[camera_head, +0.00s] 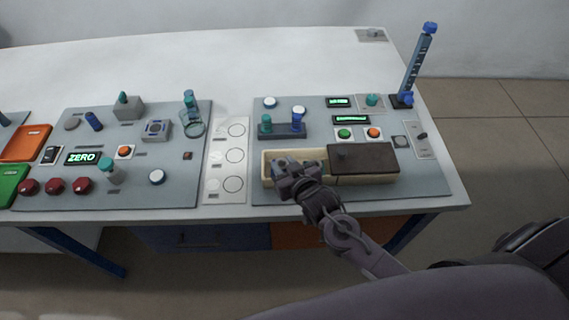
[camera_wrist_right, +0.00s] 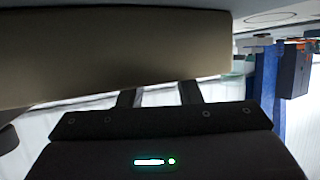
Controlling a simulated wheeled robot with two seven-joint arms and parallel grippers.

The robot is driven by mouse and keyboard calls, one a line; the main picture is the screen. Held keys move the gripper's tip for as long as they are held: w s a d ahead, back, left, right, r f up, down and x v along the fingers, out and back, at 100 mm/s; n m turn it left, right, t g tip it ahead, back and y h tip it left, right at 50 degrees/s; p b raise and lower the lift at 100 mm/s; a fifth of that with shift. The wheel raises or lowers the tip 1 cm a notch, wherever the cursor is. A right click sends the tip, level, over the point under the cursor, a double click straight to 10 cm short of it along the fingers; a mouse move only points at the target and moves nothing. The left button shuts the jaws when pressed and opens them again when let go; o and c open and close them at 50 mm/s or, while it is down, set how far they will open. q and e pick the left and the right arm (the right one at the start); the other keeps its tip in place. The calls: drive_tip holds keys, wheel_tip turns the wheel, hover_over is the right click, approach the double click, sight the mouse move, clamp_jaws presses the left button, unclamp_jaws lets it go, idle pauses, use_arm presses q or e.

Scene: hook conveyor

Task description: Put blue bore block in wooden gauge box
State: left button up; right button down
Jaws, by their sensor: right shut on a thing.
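The wooden gauge box (camera_head: 317,154) is a long cream tray on the right-hand panel in the head view. Its left part is open and a dark brown lid (camera_head: 365,158) covers its right part. My right gripper (camera_head: 284,169) is at the open left part, shut on a blue-grey piece that looks like the blue bore block (camera_head: 281,163); the arm hides much of it. In the right wrist view a broad tan surface (camera_wrist_right: 110,55), apparently the box wall, hides the fingertips (camera_wrist_right: 160,93) and what they hold. My left gripper is not in view.
A rack with teal and blue pegs (camera_head: 280,131) stands just behind the box. Green and orange buttons (camera_head: 374,133) lie behind the lid, and a tall blue post (camera_head: 418,65) stands at the back right. A grey square block with a round blue centre (camera_head: 157,130) sits on the left panel.

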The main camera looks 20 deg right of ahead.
drive_tip(key=shift+f, duration=0.15)
drive_tip(key=c, duration=1)
unclamp_jaws()
drive_tip(key=shift+f, duration=0.1)
drive_tip(key=shift+s, duration=0.1)
drive_tip(key=shift+r, duration=0.6)
drive_tip(key=b+v, duration=0.1)
drive_tip(key=v, duration=1.1)
drive_tip(key=shift+r, duration=0.15)
drive_tip(key=shift+d, duration=0.1)
